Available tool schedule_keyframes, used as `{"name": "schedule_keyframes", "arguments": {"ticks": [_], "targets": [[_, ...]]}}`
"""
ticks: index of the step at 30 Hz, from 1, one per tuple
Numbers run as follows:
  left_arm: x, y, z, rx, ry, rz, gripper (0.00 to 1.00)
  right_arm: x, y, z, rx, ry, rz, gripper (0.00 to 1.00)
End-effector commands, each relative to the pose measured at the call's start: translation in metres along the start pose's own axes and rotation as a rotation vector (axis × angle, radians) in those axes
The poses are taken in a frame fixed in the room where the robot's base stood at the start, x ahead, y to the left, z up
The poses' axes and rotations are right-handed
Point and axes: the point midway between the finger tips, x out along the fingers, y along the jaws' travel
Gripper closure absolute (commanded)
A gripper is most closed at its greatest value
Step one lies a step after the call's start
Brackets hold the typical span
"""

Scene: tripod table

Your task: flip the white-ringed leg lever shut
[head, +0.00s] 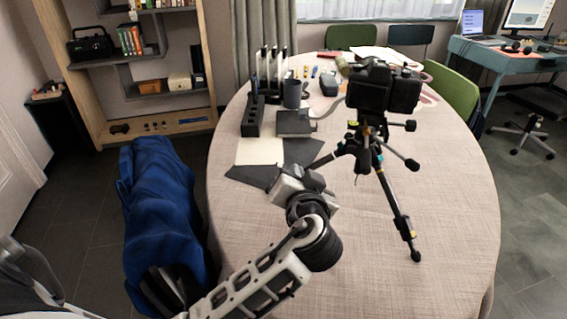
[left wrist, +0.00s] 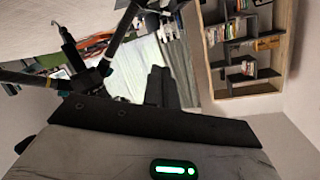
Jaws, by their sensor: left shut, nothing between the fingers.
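A black tripod (head: 390,185) stands on the round table with a camera (head: 383,88) on top and its legs spread. One leg runs to the front right, with a dark clamp (head: 405,228) low on it; another runs left toward my left gripper. My left gripper (head: 316,180) is shut and empty, low over the table beside the left leg; I cannot tell whether it touches. In the left wrist view, tripod legs (left wrist: 122,32) cross the upper left, beyond the dark fingers (left wrist: 150,118). I cannot make out the white ring or which lever bears it. My right gripper is not in view.
Behind the tripod's left side stand a dark block holder (head: 253,118), a dark cup (head: 291,95) and a grey box (head: 294,124). The table's front right (head: 455,220) is clear.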

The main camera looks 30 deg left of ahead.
Motion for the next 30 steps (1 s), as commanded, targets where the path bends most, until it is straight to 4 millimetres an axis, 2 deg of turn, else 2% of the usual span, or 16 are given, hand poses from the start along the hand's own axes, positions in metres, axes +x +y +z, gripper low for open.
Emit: {"name": "schedule_keyframes", "arguments": {"ticks": [5,8,20,24,30], "targets": [[0.006,0.0,0.0,0.001,0.001,0.0,1.0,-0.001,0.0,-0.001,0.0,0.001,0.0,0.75],[0.019,-0.001,-0.001,0.003,0.002,-0.003,1.0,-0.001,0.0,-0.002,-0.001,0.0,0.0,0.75],[0.103,-0.002,-0.001,0.002,0.001,-0.003,1.0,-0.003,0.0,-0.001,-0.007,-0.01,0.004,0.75],[0.106,0.0,0.023,0.006,-0.002,0.001,1.0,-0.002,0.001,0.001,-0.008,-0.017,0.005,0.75],[0.109,0.0,0.037,0.002,0.0,0.002,1.0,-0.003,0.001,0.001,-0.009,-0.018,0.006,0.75]]}}
